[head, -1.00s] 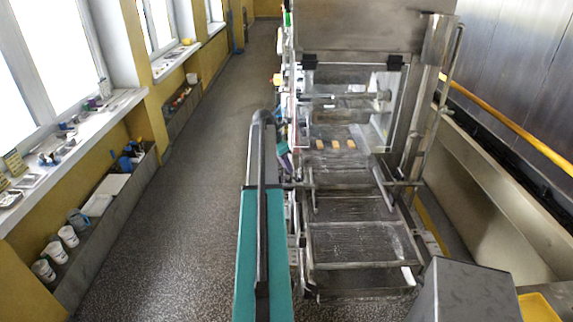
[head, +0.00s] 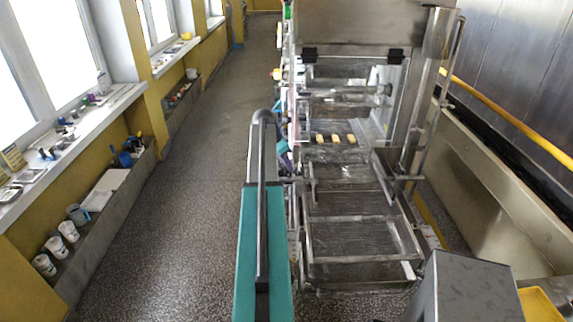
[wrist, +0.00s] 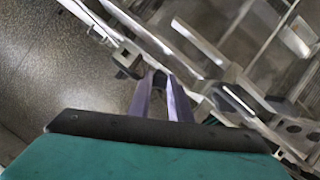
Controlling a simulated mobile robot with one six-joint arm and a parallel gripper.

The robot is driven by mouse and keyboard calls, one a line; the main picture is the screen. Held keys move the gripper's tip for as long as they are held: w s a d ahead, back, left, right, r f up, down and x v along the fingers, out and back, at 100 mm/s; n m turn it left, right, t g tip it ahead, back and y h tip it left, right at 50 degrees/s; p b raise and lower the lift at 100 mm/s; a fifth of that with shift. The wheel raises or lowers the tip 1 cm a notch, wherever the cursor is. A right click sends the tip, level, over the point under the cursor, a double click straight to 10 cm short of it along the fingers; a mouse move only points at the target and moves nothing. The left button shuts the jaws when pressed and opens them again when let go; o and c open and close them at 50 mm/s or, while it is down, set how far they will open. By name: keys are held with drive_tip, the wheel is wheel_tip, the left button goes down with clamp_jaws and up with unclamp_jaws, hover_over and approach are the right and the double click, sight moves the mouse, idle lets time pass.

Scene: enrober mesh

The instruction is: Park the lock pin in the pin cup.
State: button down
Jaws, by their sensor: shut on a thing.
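My gripper (wrist: 159,77) shows in the wrist view as two narrow purple-grey fingers that come close together at the tips. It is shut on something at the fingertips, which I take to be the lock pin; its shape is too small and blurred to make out. The fingertips appear over or beside the side frame of the enrober (wrist: 195,80), with floor to the left. I cannot tell whether they touch it. In the head view my arm hides most of the gripper, beside the left side of the enrober (head: 360,268). I cannot pick out the pin cup in either view.
The enrober's mesh bed (head: 350,236) carries a few small tan pieces (head: 335,138) farther back. A grey box (head: 465,290) and yellow tray (head: 540,303) are at lower right. White cups (head: 68,230) stand on the left ledge. The floor aisle (head: 185,190) is clear.

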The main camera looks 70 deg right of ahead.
drive_tip(key=shift+f, duration=0.55)
idle(0.8)
drive_tip(key=c, duration=1.5)
unclamp_jaws()
drive_tip(key=shift+c, duration=0.2)
drive_tip(key=shift+r, duration=0.15)
drive_tip(key=b+v, duration=0.4)
drive_tip(key=v, duration=0.9)
drive_tip(key=shift+r+b, duration=0.25)
drive_tip(key=shift+b, duration=0.1)
drive_tip(key=shift+a, duration=0.1)
